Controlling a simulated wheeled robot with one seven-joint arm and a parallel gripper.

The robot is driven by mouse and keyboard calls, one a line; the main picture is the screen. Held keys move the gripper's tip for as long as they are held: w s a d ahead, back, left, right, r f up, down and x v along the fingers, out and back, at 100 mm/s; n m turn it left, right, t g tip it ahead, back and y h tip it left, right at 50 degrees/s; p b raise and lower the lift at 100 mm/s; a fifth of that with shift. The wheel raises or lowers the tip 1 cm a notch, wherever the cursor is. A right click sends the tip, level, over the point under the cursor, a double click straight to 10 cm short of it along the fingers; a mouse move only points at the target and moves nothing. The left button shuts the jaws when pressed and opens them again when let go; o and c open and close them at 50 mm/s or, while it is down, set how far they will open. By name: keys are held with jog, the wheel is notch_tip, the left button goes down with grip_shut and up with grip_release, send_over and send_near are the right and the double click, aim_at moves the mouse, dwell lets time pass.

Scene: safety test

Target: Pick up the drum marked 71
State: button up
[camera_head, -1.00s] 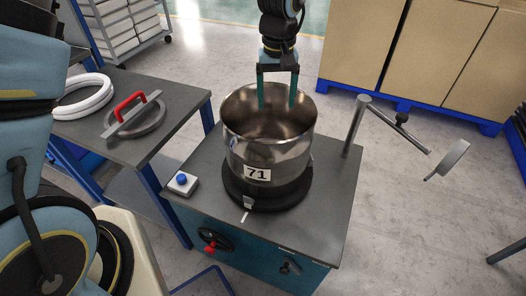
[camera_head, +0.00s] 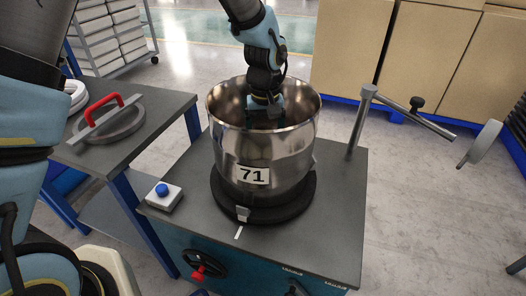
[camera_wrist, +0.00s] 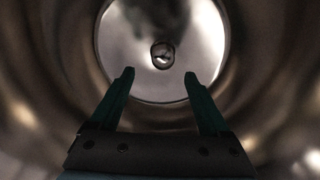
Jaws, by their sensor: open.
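The drum marked 71 (camera_head: 285,160) is a shiny steel, open-topped vessel. It stands upright on a black round base (camera_head: 292,205) on the grey-topped machine, with its white 71 label facing the head camera. My gripper (camera_wrist: 160,75) is inside the drum's mouth, pointing down. In the wrist view its two green fingers are apart with nothing between them. Beyond them that view shows the drum's inner wall (camera_wrist: 45,70) and its round floor with a small knob-like part (camera_wrist: 162,54) in the middle.
A post with a hinged arm (camera_head: 405,110) stands at the machine top's right side. The left table (camera_head: 150,107) bears a lid with a red handle (camera_head: 110,120). Cardboard boxes (camera_head: 350,50) stand behind.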

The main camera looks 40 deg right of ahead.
jog(key=f, duration=0.7)
jog(key=shift+a+f+p, duration=0.15)
jog(key=shift+a+p, duration=0.15)
jog(key=shift+p, duration=0.1)
jog(key=shift+c, duration=0.2)
grip_shut()
jog(key=shift+d, duration=0.1)
dwell(0.7)
